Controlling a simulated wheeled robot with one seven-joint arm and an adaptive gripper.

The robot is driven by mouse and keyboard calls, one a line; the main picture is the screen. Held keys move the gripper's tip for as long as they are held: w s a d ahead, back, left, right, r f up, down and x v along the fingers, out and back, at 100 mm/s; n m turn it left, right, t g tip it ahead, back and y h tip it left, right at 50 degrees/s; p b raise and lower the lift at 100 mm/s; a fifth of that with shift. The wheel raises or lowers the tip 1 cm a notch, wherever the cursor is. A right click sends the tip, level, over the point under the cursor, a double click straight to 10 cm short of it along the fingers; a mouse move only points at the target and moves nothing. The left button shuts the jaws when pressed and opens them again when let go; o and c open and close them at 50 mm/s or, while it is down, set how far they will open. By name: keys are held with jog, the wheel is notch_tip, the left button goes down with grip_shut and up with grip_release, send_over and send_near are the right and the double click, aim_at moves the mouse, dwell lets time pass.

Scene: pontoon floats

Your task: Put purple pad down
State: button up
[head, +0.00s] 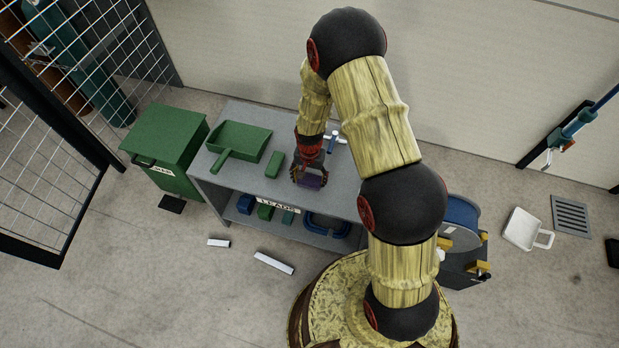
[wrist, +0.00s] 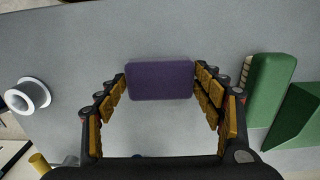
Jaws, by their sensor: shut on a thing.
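The purple pad (wrist: 160,80) is a small rounded block between the fingers of my gripper (wrist: 160,88) in the wrist view. The fingertips touch its two short ends. In the head view the pad (head: 312,181) shows at the tip of my gripper (head: 309,172), over the front part of the grey bench top (head: 240,180). I cannot tell whether its underside touches the bench top.
A green bin (head: 165,145) stands left of the bench. Blue and green items sit on the lower shelf.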

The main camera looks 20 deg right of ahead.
jog(key=o, duration=1)
jog(key=shift+o, duration=0.2)
notch_tip(320, 180, up, 12)
jog(key=p, duration=0.4)
notch_tip(320, 180, up, 13)
jog(key=n+t, duration=0.1)
send_over(310, 179)
jog(key=s+r+n+t, duration=0.2)
jog(key=s+r, duration=0.3)
jog(key=r, duration=0.6)
jog(key=s+r+n+t, duration=0.2)
jog(key=s+r+n, duration=0.2)
jog(key=s+r, duration=1)
jog(key=s, duration=0.3)
jog(key=shift+r+t, duration=0.15)
jog(key=shift+t, duration=0.15)
